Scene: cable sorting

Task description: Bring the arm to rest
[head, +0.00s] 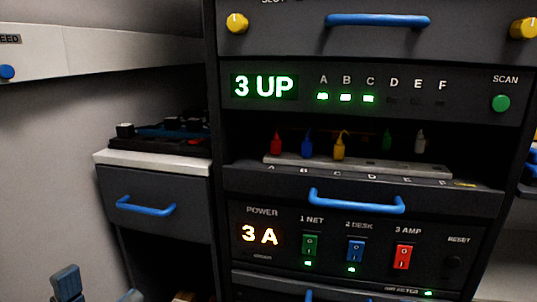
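Part of what looks like my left gripper (66,283) shows at the bottom left edge, a dark blue-grey finger piece. Most of it is cut off by the frame, so its opening cannot be told. It is apart from the cabinet, with nothing seen held in it. My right gripper is not in view. In the rack's open bay, a red plug (276,143), a blue plug (307,144) and a yellow plug (340,147) stand at a grey lettered strip (375,166). A green plug (387,140) and a pale plug (420,142) show farther right.
The upper panel (299,88) reads "3 UP", with lamps A, B and C green. Blue handles (357,201) stick out from the rack. A side drawer unit (155,205) stands left, dark items on top.

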